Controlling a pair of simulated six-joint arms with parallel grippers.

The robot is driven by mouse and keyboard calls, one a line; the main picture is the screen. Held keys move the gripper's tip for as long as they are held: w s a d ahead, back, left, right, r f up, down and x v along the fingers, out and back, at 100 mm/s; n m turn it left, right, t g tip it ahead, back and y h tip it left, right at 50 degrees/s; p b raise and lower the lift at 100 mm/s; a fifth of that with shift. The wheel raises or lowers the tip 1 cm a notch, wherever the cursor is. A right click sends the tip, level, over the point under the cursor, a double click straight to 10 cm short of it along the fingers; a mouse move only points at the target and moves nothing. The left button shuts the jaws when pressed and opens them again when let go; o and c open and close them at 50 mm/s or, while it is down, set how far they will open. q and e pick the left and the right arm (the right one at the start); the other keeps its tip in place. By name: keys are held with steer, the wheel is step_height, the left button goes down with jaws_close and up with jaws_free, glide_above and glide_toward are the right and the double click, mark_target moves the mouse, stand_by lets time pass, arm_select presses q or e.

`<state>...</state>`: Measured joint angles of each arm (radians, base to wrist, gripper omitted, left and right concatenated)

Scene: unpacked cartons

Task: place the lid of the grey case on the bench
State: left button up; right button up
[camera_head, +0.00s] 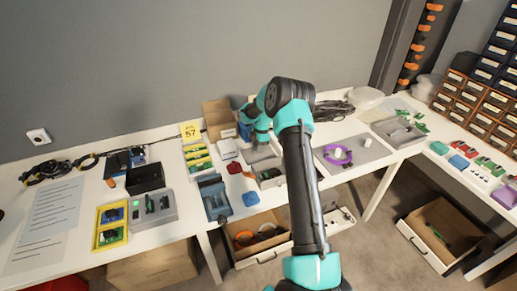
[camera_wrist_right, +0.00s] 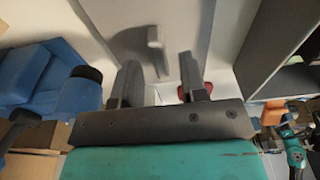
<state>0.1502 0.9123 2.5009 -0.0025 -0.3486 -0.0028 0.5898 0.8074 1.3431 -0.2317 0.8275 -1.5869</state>
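A grey open-topped case (camera_head: 268,182) stands on the white bench near the middle of the head view, partly hidden by my right arm. A flat grey piece (camera_head: 257,155), perhaps its lid, lies just behind it, under my right gripper (camera_head: 257,140). The gripper points down there, and its fingertips are hard to make out. In the right wrist view the two fingers (camera_wrist_right: 161,88) are apart with no object clearly held. A grey piece with a raised knob (camera_wrist_right: 155,42) shows beyond them; I cannot tell if it is the lid. My left gripper is out of view.
A blue bin (camera_head: 214,198) and small red and blue pieces lie left of the case. A grey board (camera_head: 368,153) with a purple ring (camera_head: 338,154) is to the right. A cardboard box (camera_head: 217,112) stands behind. Open drawers (camera_head: 262,262) sit below the bench.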

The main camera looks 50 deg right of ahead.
step_height(320, 180, up, 11)
steer(key=d, duration=0.1)
steer(key=shift+s, duration=0.3)
steer(key=shift+d, duration=0.1)
